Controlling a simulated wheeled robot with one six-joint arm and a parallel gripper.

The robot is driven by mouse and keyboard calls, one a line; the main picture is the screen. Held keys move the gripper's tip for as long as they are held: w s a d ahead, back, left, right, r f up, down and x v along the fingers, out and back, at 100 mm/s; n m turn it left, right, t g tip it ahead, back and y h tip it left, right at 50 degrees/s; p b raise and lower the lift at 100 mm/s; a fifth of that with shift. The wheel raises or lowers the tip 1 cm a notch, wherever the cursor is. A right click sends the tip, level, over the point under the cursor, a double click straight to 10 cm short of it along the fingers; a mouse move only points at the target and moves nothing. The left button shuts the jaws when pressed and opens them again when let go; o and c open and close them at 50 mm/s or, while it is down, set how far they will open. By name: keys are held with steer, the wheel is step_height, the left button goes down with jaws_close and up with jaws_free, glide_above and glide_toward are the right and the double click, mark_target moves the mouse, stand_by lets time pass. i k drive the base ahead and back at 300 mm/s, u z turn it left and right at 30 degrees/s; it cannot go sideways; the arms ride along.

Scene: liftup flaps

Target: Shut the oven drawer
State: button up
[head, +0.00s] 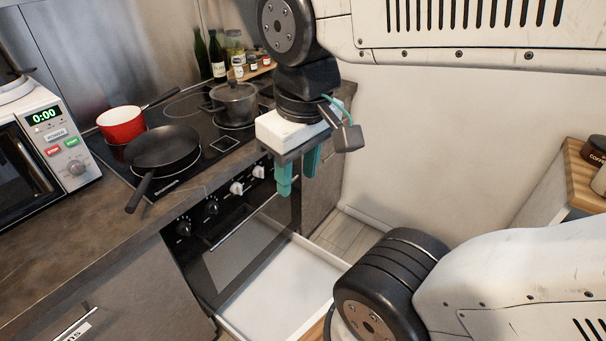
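The oven (238,251) has a dark glass front and a row of knobs, set in the counter at the middle. The oven drawer (285,287) is pulled out below it, white and empty in the part I see. Its front end is partly hidden behind my arm at the bottom right. My gripper (297,184) points down with two teal fingers, a visible gap between them, and nothing held. It hangs above the drawer, in front of the oven's knob panel, and appears apart from both.
A black pan (163,149), a red pot (121,124) and a lidded pot (235,103) stand on the cooktop. A microwave (40,150) is at the left. A wooden-topped unit (580,181) stands at the right. Some floor (343,234) shows beside the drawer.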

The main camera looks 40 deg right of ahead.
mark_target(295, 298)
steer(key=z, duration=0.15)
steer(key=k, duration=1.15)
steer(key=z, duration=0.45)
